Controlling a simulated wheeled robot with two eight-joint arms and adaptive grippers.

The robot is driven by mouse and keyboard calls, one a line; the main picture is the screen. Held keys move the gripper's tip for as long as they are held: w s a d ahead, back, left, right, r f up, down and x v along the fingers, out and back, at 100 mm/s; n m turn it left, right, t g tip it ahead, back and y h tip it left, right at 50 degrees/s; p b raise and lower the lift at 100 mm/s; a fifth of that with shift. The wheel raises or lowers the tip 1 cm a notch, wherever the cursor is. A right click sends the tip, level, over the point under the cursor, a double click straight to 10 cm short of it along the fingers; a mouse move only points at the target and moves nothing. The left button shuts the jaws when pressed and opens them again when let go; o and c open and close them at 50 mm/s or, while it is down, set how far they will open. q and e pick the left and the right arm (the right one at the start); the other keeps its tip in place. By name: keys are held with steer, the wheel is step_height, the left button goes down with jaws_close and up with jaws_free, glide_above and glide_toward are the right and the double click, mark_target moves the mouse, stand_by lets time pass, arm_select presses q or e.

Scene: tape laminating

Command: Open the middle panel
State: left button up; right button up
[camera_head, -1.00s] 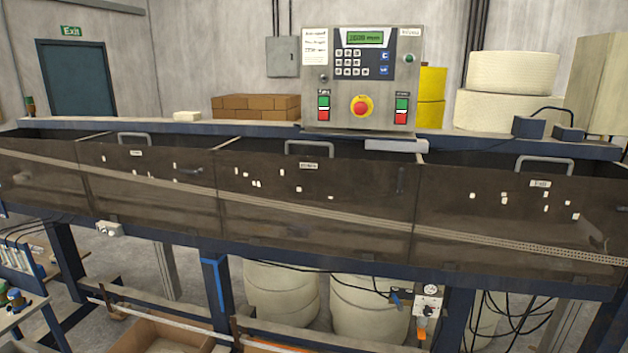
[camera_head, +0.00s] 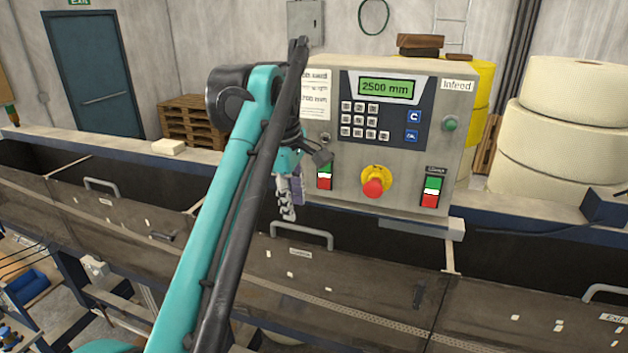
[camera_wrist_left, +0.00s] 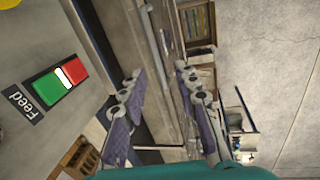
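The middle panel (camera_head: 350,293) is a dark see-through cover with a grey bar handle (camera_head: 302,228) along its top edge. It looks closed, in line with the panels on either side. My left gripper (camera_head: 287,198) hangs just above and left of the handle, in front of the control box, apart from the handle. In the left wrist view its two purple-padded fingers (camera_wrist_left: 160,75) are spread with nothing between them that they grip. My left arm hides part of the middle panel's left side. My right gripper is not in view.
The control box (camera_head: 400,130) with a red stop button (camera_head: 375,182) stands close behind my left gripper. The left panel (camera_head: 120,225) and right panel (camera_head: 560,325) have handles too. White rolls (camera_head: 560,130) stand at the back right.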

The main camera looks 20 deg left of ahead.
mark_target(298, 227)
arm_select(q)
steer(key=shift+n, duration=0.3)
steer(key=x, duration=0.6)
steer(key=shift+w+a+f+b, duration=0.1)
steer(key=shift+w+f+b, duration=0.15)
steer(key=shift+w+b, duration=0.2)
jaws_close()
